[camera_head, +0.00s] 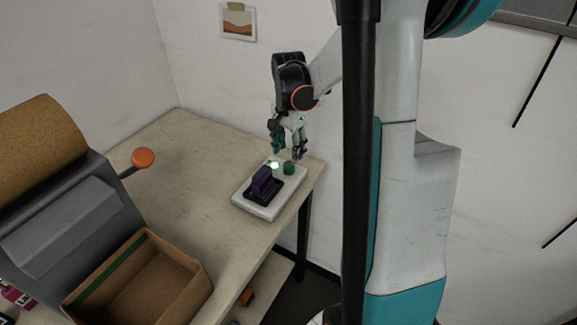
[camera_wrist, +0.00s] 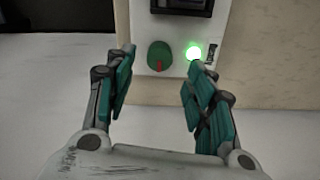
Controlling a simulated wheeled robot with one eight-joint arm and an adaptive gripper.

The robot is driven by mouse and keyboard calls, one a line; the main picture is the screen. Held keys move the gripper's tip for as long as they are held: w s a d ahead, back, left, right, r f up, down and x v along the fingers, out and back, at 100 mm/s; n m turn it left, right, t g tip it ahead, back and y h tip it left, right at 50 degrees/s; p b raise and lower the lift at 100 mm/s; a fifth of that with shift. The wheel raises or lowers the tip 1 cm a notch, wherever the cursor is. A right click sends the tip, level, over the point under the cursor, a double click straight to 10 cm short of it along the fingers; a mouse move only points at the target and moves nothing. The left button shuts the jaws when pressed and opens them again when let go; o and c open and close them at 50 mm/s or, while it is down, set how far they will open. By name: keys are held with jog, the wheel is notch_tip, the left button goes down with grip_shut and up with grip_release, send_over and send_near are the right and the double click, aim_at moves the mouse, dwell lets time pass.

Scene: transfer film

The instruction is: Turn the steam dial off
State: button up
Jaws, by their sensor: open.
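The steam dial (camera_wrist: 160,55) is a small green knob with a red mark, on the white base plate (camera_wrist: 224,12) in the wrist view. A green light (camera_wrist: 194,52) glows beside it. In the head view the dial (camera_head: 289,168) sits on the plate's far right corner, next to the lit light (camera_head: 274,165). My gripper (camera_head: 289,150) is above the dial and points down. In the wrist view my gripper (camera_wrist: 160,85) is open, its two fingers apart, with the dial between and ahead of them. I see no contact with the dial.
A dark purple block (camera_head: 262,180) in a black frame stands on the same white plate (camera_head: 260,209). A grey machine with an orange-knobbed lever (camera_head: 143,158) and an open cardboard box (camera_head: 150,285) are at the left. The tabletop between (camera_head: 190,180) is bare.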

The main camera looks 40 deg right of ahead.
aim_at(288, 164)
jog(key=shift+f+b, duration=0.7)
jog(key=shift+f, duration=2.1)
jog(key=shift+c, duration=0.3)
jog(key=c, duration=1)
